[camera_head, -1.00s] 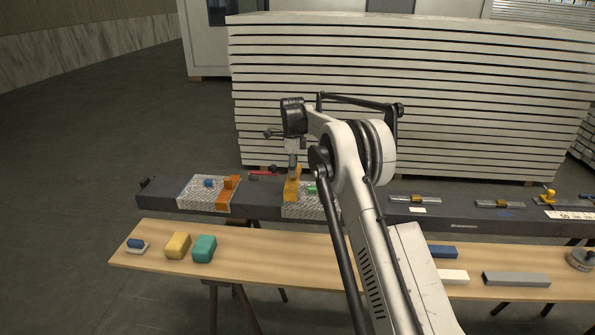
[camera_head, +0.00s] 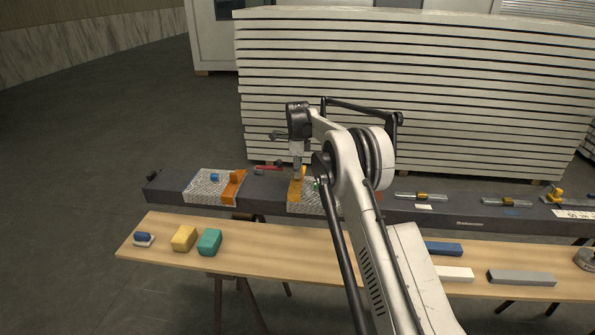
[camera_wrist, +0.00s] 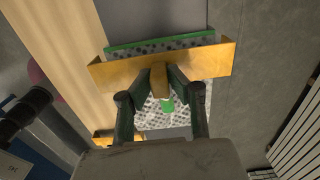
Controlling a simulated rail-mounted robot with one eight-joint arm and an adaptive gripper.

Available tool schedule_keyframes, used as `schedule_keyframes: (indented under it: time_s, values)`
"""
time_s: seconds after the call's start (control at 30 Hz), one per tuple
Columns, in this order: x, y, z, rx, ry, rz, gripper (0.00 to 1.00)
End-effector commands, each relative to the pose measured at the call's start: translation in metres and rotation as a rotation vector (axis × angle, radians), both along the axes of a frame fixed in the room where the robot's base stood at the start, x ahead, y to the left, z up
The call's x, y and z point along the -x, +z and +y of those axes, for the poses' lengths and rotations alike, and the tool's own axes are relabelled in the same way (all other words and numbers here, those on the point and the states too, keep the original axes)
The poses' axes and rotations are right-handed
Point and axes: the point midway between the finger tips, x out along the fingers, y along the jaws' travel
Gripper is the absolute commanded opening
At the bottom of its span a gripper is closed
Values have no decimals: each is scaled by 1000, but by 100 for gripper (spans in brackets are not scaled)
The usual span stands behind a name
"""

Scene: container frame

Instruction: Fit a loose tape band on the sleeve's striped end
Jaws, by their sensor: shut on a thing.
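My gripper (camera_wrist: 163,78) is shut on the raised tab of a yellow-orange tape band (camera_wrist: 115,70). In the head view the band (camera_head: 294,192) spans the dark beam at the left end of the right speckled sleeve (camera_head: 307,209). In the wrist view the band lies across the sleeve (camera_wrist: 185,112) just inside its green-striped end (camera_wrist: 150,46), its ends reaching past the sleeve's sides. I cannot tell if it touches the sleeve. A green tab (camera_wrist: 168,104) stands on the sleeve. The left sleeve (camera_head: 203,186) bears an orange band (camera_head: 232,190) and a blue tab (camera_head: 214,177).
The dark beam (camera_head: 270,200) runs behind a wooden bench (camera_head: 265,240) holding yellow (camera_head: 183,238) and teal (camera_head: 209,242) blocks. A red-handled tool (camera_head: 268,168) lies behind the gripper. Clear levels (camera_head: 420,196) lie at right. Stacked white panels (camera_head: 400,70) stand behind.

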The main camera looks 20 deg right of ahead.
Motion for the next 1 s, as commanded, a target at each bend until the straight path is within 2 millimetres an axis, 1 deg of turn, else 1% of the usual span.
schedule_keyframes:
  time_s: [0.23,0.73,1.0]
  values:
    - [0,-3,0,0,0,0,0]
    - [0,-20,0,0,0,0,0]
    - [0,-20,0,0,0,0,0]
